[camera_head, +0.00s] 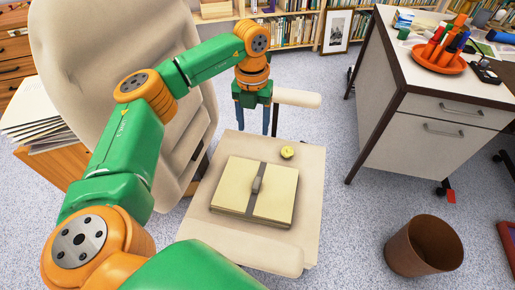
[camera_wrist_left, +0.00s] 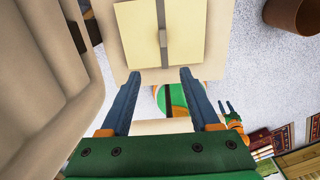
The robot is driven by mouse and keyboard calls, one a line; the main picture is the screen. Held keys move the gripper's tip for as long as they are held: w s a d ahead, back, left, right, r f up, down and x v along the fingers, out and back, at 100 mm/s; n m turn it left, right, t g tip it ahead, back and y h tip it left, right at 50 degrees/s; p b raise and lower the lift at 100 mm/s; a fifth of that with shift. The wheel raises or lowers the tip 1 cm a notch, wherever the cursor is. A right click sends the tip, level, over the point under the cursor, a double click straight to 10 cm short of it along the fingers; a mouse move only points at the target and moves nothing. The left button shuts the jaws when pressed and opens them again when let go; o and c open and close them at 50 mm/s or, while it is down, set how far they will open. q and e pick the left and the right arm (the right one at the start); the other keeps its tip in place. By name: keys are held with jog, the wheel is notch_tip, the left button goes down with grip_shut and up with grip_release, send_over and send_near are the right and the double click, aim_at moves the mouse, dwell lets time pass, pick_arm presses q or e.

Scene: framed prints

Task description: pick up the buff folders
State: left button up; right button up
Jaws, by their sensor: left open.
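The buff folders (camera_head: 232,184) lie flat on the pale seat of a chair. A grey band with a raised handle (camera_head: 257,184) runs across their middle. The folders show at the top of the left wrist view (camera_wrist_left: 140,37), beyond my fingertips. My left gripper (camera_head: 252,132) is open and empty, with its fingers apart and not touching the folders. The same fingers stand wide in the left wrist view (camera_wrist_left: 160,74).
A small yellow round object (camera_head: 287,152) sits on the seat (camera_head: 307,205) behind the folders. The tall chair back (camera_head: 85,45) and armrests (camera_head: 297,98) flank the seat. A brown bin (camera_head: 423,246) and a desk (camera_head: 420,140) stand to the right. Carpet between is clear.

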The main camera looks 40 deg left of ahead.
pick_arm(q)
jog(key=b, duration=1.8)
send_over(257, 182)
jog(key=a, duration=0.1)
notch_tip(257, 182, down, 20)
jog(key=shift+f, duration=0.15)
pick_arm(e)
jog(key=w+a+f+t, duration=0.1)
jog(key=w+f, duration=0.6)
jog(key=f, duration=0.5)
pick_arm(q)
jog(key=f+b, duration=0.1)
jog(key=f, duration=0.1)
jog(key=f+b, duration=0.1)
jog(key=f, duration=0.1)
jog(key=d+f, duration=0.1)
jog(key=f, duration=0.1)
jog(key=shift+f+b, duration=0.3)
jog(key=shift+b, duration=0.1)
jog(key=shift+f, duration=0.4)
grip_shut()
pick_arm(e)
notch_tip(257, 182, up, 8)
jog(key=w, duration=0.1)
jog(key=shift+a+t, duration=0.2)
jog(key=shift+t, duration=0.1)
pick_arm(q)
jog(key=shift+r, duration=0.1)
pick_arm(e)
jog(key=shift+r, duration=0.1)
